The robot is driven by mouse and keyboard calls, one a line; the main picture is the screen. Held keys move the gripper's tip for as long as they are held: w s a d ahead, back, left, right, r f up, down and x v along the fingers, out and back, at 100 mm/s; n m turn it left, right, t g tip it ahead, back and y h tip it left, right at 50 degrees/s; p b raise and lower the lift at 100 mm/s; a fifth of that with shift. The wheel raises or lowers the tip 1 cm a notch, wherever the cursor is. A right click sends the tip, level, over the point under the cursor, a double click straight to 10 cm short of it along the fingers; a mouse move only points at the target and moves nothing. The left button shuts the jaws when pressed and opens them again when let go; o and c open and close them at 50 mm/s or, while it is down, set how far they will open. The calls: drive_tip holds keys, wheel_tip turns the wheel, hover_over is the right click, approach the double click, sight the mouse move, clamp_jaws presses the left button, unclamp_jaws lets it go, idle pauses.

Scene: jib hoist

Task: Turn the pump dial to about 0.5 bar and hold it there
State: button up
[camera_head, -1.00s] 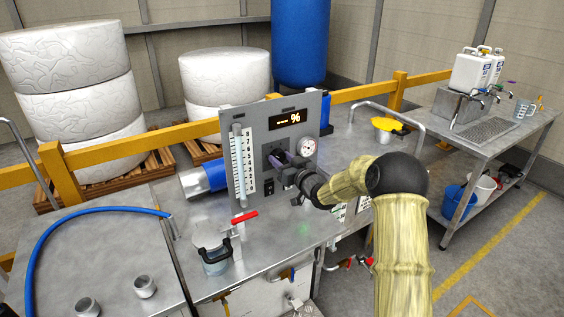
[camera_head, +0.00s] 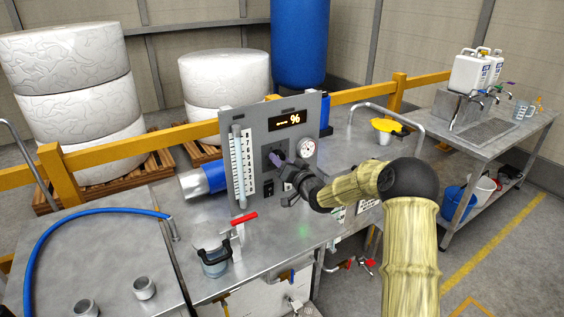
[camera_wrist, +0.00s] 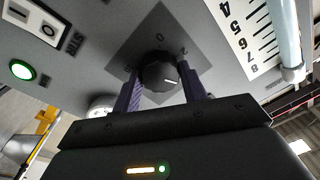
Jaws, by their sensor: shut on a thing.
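The pump dial (camera_wrist: 158,73) is a black round knob on a dark square plate on the grey control panel (camera_head: 254,190). My gripper (camera_wrist: 157,84) is shut on the dial, one purple finger on each side of it. A white mark on the knob points toward the right-hand finger in the wrist view. Digits on the plate are partly readable, including a 0. In the head view my gripper (camera_head: 277,158) reaches the panel from the right and hides most of the dial. The round pressure gauge (camera_head: 306,149) is right of it; its needle is too small to read.
The panel also has a lit percent display (camera_head: 284,120), a tube scale (camera_head: 238,165) and a green-lit button (camera_wrist: 22,70). A red-handled valve (camera_head: 242,218) and a clamped cup (camera_head: 214,262) stand on the bench in front. A yellow funnel (camera_head: 386,125) is behind my arm.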

drive_tip(key=shift+f, duration=0.2)
drive_tip(key=o, duration=1)
drive_tip(key=shift+r, duration=0.1)
drive_tip(key=shift+c, duration=0.2)
drive_tip(key=b+v, duration=0.2)
drive_tip(key=v, duration=1.5)
drive_tip(key=shift+s+b, duration=0.25)
drive_tip(key=shift+b, duration=0.1)
drive_tip(key=shift+r, duration=0.1)
